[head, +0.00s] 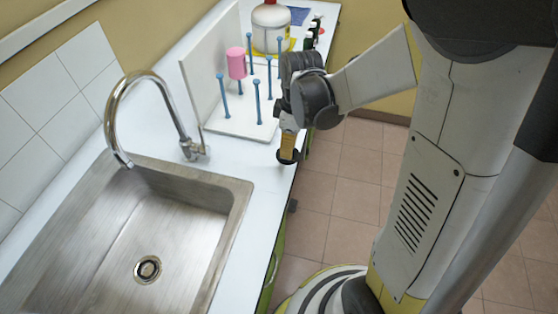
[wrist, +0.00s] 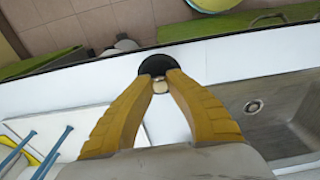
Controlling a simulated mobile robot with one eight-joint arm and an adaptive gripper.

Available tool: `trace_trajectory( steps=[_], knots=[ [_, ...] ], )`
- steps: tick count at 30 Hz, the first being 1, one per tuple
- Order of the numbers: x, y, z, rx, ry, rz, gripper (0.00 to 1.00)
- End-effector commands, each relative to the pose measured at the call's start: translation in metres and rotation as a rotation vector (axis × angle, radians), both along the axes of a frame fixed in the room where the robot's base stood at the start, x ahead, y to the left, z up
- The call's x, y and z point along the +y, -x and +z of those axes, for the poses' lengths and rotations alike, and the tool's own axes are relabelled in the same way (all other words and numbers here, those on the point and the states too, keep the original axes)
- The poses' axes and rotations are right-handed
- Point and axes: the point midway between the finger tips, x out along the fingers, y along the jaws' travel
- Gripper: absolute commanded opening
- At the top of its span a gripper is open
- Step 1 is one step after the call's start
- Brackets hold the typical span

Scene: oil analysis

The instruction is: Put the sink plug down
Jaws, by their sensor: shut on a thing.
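My gripper (head: 288,143) is at the front edge of the white counter, to the right of the sink. It points down and is shut on the sink plug (head: 286,157), a small black disc. In the wrist view, the yellow fingers of my gripper (wrist: 160,82) meet on the pale knob of the sink plug (wrist: 158,64). The black disc lies at the counter's edge in that view. I cannot tell whether it touches the counter top.
The steel sink (head: 110,230) with its drain (head: 148,269) and tap (head: 150,90) is to the left. A white peg rack (head: 235,122) with blue pegs and a pink cylinder (head: 236,63) stands behind my gripper. A white container (head: 271,28) stands farther back. Bare counter (head: 262,185) lies beside the sink.

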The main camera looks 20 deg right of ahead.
Motion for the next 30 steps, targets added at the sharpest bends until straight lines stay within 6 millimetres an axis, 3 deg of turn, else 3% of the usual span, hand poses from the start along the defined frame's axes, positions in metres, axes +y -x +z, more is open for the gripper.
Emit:
trace_trajectory(
  steps=[6,10,17,28,29,30],
  knots=[
    [0.022,-0.019,-0.018,0.0,0.0,0.0,0.0],
    [0.023,-0.021,-0.025,0.0,0.0,-0.001,0.0],
    [0.023,-0.021,-0.059,0.0,0.0,-0.002,0.0],
    [0.023,-0.021,-0.063,0.0,0.0,-0.002,0.0],
    [0.023,-0.021,-0.063,0.0,0.0,-0.002,0.21],
    [0.023,-0.02,-0.062,0.0,0.0,-0.002,0.33]
  ],
)
